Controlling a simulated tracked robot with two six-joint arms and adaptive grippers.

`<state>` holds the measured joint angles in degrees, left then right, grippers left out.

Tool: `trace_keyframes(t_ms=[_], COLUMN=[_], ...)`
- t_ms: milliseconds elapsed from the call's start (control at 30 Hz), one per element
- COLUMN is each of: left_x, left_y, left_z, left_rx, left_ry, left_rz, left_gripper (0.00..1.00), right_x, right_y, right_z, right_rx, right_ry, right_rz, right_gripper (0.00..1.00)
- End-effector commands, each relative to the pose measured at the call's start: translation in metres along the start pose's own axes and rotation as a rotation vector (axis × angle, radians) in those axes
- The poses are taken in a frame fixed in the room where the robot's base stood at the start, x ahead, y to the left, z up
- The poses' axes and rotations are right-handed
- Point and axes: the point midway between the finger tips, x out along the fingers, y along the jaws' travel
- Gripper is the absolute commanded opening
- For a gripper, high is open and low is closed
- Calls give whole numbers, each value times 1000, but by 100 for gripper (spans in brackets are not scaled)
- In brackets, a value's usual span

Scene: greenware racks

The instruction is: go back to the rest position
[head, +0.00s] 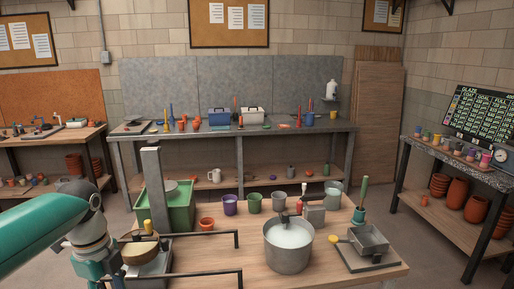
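My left arm comes in from the left edge of the head view, with a teal link and a grey joint that turns down toward the lower edge. Its gripper fingers do not show; they are out of the frame or hidden. My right arm and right gripper are not in view. The wooden worktable (340,276) stands in front of me. The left arm's joint is beside the table's left end. A brown round piece (140,251) with a yellow knob sits on a grey stand there. I cannot tell whether the arm touches it.
A large metal pot (289,252) stands mid-table, with a grey square tray (369,241) to its right. Several cups, including a purple cup (230,205), line the back beside a green bin (177,207). Dark bars (208,234) cross the left part.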

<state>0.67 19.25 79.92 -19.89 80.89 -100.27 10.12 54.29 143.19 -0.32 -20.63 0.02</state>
Motion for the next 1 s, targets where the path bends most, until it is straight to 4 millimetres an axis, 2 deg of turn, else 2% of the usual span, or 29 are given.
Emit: trace_keyframes(t_ms=[33, 167, 367, 467, 567, 667, 700, 800, 900, 1000], left_x=[13, 41, 97, 133, 178, 236, 260, 312, 348, 369], left_y=[-3, -11, -21, -24, -21, -8, 1, 32, 68, 100], left_z=[-4, -12, -33, -48, -70, -101, -116, -150, -177, -196], left_rx=[-20, -94, -247, -354, -499, -718, -827, -1119, -1403, -1642], left_ry=[9, 32, 82, 116, 163, 224, 249, 301, 328, 334], left_rz=[7, -1, -8, -6, 7, 37, 54, 104, 156, 197], left_gripper=[46, 46, 46, 46, 46, 46, 46, 46, 46, 46], right_x=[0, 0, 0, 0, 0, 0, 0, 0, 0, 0], right_y=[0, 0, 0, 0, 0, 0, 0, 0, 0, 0], right_z=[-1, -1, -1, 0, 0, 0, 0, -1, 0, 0], right_rx=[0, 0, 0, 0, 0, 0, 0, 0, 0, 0], right_ry=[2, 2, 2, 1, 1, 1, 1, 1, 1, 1], right_rz=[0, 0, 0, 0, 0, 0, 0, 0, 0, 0], right_gripper=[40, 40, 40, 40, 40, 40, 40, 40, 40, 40])
